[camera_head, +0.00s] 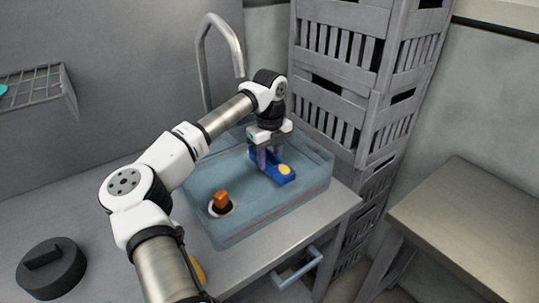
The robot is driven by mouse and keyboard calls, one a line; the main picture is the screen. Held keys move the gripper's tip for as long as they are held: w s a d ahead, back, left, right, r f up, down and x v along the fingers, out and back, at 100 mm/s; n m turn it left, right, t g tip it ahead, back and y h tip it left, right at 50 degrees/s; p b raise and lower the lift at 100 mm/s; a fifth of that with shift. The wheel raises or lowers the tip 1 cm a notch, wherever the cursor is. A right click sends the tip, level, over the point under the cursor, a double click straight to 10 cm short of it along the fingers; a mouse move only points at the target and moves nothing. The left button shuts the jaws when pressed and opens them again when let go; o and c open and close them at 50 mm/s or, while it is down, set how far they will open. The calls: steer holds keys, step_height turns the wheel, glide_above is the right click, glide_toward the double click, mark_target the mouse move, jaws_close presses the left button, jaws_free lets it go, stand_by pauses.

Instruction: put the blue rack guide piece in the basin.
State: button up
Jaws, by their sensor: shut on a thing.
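The blue rack guide piece (281,175) has a yellow round spot on its near end. My gripper (268,160) points down and is shut on it. Both show over the right part of the basin (250,218), a bluish see-through box on the grey counter. Whether the piece touches the basin floor or hangs just above it, I cannot tell. My gripper hides part of the piece's far end.
An orange block on a white and dark round base (221,203) stands in the basin's left part. A tap (222,50) arches behind. Stacked grey crates (335,65) rise close on the right. A black round weight (50,268) lies on the counter at the left.

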steer(key=shift+f+b, duration=0.5)
steer(key=shift+f, duration=0.05)
steer(key=o, duration=1.1)
steer(key=shift+r, duration=0.15)
steer(key=shift+r+p, duration=0.4)
steer(key=shift+p, duration=0.05)
step_height(320, 180, up, 12)
steer(key=shift+r+b, duration=0.15)
steer(key=shift+b, duration=0.75)
